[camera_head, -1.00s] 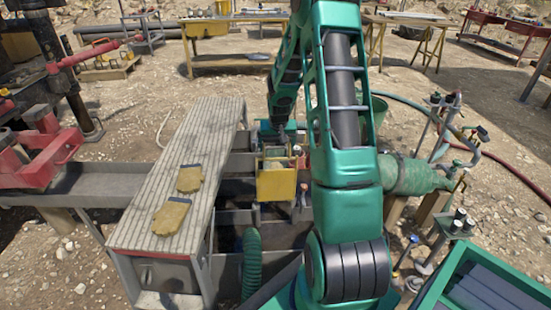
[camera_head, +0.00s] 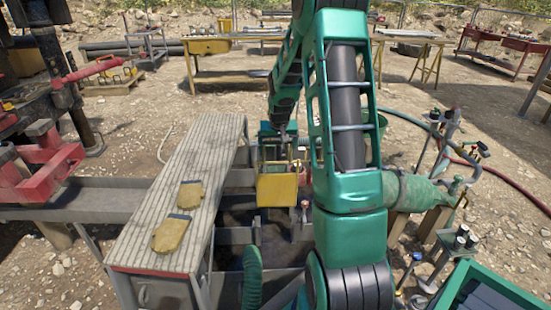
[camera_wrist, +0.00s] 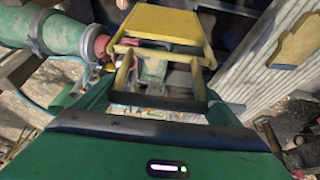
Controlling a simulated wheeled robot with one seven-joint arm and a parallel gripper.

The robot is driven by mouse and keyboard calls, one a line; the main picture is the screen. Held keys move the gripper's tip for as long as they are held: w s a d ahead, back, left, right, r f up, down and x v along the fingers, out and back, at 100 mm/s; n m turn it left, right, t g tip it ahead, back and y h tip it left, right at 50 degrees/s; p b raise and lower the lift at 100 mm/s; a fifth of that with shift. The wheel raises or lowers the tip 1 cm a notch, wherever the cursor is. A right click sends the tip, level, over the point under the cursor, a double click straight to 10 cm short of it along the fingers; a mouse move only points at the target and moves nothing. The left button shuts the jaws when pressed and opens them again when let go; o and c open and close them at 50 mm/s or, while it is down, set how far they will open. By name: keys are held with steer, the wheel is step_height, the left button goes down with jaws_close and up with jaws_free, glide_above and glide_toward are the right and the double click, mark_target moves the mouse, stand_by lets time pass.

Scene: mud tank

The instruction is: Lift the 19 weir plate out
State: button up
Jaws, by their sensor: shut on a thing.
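The weir plate is a yellow panel (camera_head: 277,190) with an upright handle frame on top. In the head view it is above the dark compartments of the mud tank (camera_head: 235,236), left of my arm. Its number cannot be read. My gripper (camera_head: 279,148) is at the plate's handle, partly hidden by my arm. In the wrist view the yellow plate (camera_wrist: 160,22) and its handle lie just beyond my gripper (camera_wrist: 157,92), which is shut on the handle. Whether the plate's lower edge is clear of its slot cannot be told.
A ribbed grey walkway (camera_head: 195,185) with two tan gloves (camera_head: 172,233) borders the tank on the left. A green hose (camera_head: 252,280) stands in front. A green wrapped pipe (camera_head: 415,187) and valves are on the right. A green crate (camera_head: 490,290) stands front right.

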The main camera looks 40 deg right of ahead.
steer(key=shift+r, duration=2.2)
